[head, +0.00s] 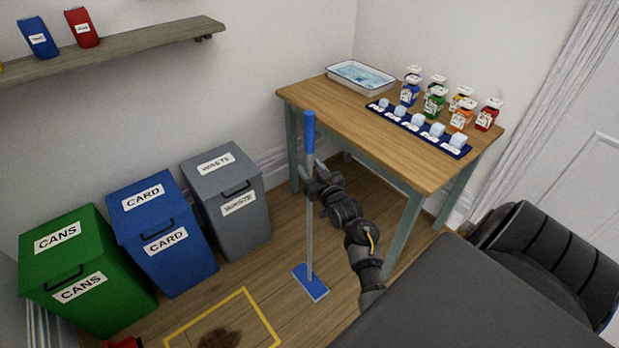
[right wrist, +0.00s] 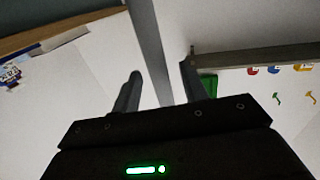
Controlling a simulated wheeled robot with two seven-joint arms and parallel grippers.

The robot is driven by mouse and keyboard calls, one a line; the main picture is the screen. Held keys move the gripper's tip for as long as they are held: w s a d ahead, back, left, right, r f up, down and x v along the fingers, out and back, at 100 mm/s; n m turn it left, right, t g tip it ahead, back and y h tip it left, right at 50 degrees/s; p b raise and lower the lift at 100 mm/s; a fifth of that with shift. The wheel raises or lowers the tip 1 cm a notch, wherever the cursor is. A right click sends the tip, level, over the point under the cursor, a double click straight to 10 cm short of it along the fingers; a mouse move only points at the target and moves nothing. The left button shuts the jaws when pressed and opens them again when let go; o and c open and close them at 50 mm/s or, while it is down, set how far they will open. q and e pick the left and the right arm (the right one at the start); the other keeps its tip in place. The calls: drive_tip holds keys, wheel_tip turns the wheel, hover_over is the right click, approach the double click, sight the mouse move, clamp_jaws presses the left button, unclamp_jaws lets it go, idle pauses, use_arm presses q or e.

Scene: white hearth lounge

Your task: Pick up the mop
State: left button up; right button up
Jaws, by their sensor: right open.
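The mop (head: 309,230) stands upright on the wooden floor, with a blue grip on top, a thin grey pole and a flat blue head. My right gripper (head: 314,180) is at the upper pole, just below the blue grip. In the right wrist view the grey pole (right wrist: 150,55) runs between the two open fingers of my right gripper (right wrist: 160,85), with gaps on both sides. I cannot tell how deep between the fingers it sits. My left gripper is not in view.
A wooden table (head: 340,118) with a tray, jars and a blue rack stands close behind the mop. Green (head: 85,265), blue (head: 165,235) and grey (head: 230,200) bins line the left wall. A yellow floor outline (head: 262,315) surrounds a brown stain (head: 220,338).

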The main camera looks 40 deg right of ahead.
drive_tip(key=shift+w+d, duration=0.15)
drive_tip(key=shift+w, duration=0.55)
drive_tip(key=shift+c, duration=0.4)
clamp_jaws()
drive_tip(key=shift+r, duration=0.2)
